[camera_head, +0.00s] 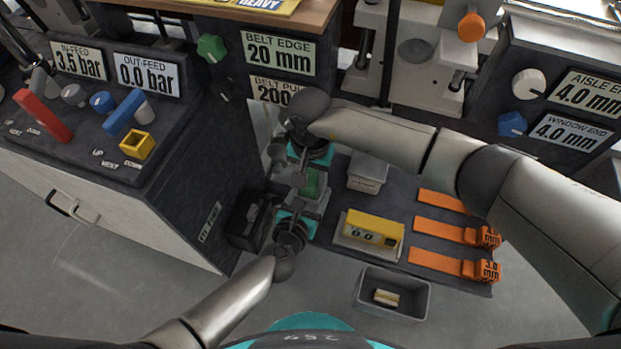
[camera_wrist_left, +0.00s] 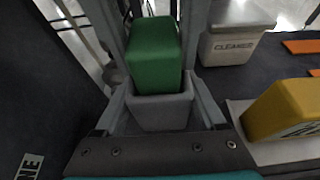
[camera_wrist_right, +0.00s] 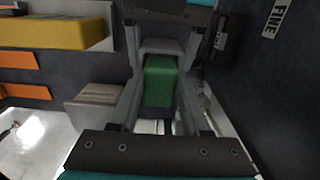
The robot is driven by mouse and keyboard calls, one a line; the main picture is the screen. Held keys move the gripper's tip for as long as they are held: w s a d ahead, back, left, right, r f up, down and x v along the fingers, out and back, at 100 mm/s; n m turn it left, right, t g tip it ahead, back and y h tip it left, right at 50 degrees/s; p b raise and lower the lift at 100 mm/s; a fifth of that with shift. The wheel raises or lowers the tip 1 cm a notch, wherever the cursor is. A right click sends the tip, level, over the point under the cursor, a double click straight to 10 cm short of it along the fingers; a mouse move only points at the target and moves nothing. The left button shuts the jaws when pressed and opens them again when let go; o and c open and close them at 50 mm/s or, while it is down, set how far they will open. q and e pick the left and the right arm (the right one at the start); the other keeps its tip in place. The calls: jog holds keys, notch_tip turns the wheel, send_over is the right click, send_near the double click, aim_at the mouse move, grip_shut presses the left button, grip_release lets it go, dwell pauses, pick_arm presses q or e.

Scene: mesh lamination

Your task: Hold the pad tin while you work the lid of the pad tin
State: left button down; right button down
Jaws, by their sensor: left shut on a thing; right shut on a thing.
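The pad tin has a grey body (camera_wrist_left: 163,112) and a green block-like top (camera_wrist_left: 155,45), which I take to be its lid. In the head view, the green top (camera_head: 313,184) shows between my two grippers. My left gripper (camera_head: 303,210) is shut on the grey body from the near side. My right gripper (camera_head: 312,167) comes from the far side and is shut on the green top. In the right wrist view, the green top (camera_wrist_right: 160,82) lies between the fingers, with the grey body (camera_wrist_right: 160,47) beyond it. The fingers hide parts of both pieces, and I cannot tell whether the top is loose.
A grey cleaner box (camera_head: 367,173) and a yellow block (camera_head: 373,228) stand to the right. Orange gauges (camera_head: 438,229) lie farther right. A grey bin (camera_head: 419,293) holding a small block is in front. A black holder (camera_head: 247,222) is left, beside the dark cabinet (camera_head: 190,165).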

aim_at(310, 180)
jog(key=shift+r, duration=0.15)
jog(key=shift+r, duration=3.65)
pick_arm(q)
grip_release()
jog(key=v, duration=1.2)
